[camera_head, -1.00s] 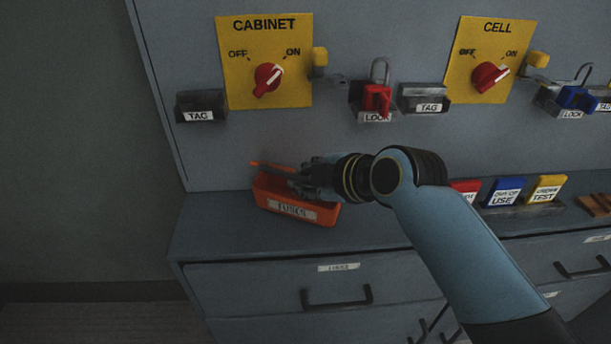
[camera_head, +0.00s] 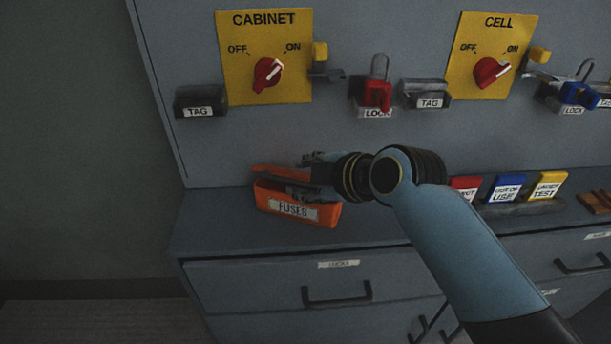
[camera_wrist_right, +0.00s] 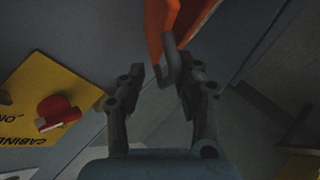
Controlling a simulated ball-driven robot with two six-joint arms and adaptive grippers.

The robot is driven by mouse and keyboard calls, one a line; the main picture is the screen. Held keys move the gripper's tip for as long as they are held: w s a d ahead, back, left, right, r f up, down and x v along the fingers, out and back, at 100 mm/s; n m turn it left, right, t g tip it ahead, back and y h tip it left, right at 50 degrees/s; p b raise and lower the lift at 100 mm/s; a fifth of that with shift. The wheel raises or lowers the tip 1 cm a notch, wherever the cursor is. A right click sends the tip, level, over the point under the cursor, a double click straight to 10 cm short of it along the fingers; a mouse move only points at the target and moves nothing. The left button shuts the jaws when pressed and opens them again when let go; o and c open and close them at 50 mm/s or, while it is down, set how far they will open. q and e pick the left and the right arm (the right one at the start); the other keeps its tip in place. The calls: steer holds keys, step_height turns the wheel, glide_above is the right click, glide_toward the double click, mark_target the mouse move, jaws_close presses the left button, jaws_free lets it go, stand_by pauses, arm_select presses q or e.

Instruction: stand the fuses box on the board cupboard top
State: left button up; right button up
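The orange fuses box (camera_head: 267,198), with a FUSES label on its front, is over the board cupboard top (camera_head: 215,225) near its left end. It looks roughly upright, and its base seems to meet the surface. My right gripper (camera_head: 290,180) is at the box's upper edge, coming in from the right. The hook is close to one fingertip; contact is unclear. The left gripper is out of view.
Behind stands the grey board with CABINET (camera_head: 264,60) and CELL (camera_head: 495,58) switches, a red lock (camera_head: 376,95) and tag holders (camera_head: 201,103). Coloured signs (camera_head: 505,190) stand on the top to the right. The top is bare left of the box.

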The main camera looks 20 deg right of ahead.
steer(key=v, duration=1.2)
steer(key=s+d+f+m+g+h, duration=0.15)
steer(key=s+f, duration=0.25)
steer(key=f, duration=0.7)
steer(key=s+d+f+m+g+h, duration=0.1)
steer(key=s+d+f+m+g, duration=0.3)
steer(key=f, duration=0.7)
steer(key=s+d+f+g+h, duration=0.1)
steer(key=s+f, duration=0.4)
steer(key=f, duration=0.6)
steer(key=s+d+f+m+g, duration=0.1)
steer(key=s+f+m, duration=0.2)
steer(key=s+f, duration=0.2)
steer(key=s+d+f+m+g, duration=0.1)
steer(key=s+f, duration=0.4)
steer(key=s, duration=0.7)
steer(key=s+d+f+m+g+h, duration=0.1)
steer(key=s+d+f+m, duration=0.1)
steer(key=s+f+m, duration=0.3)
steer(key=s, duration=0.3)
steer(key=shift+s+d+m, duration=0.2)
steer(key=shift+s+m, duration=0.15)
steer(key=shift+s, duration=0.05)
steer(key=shift+g, duration=0.25)
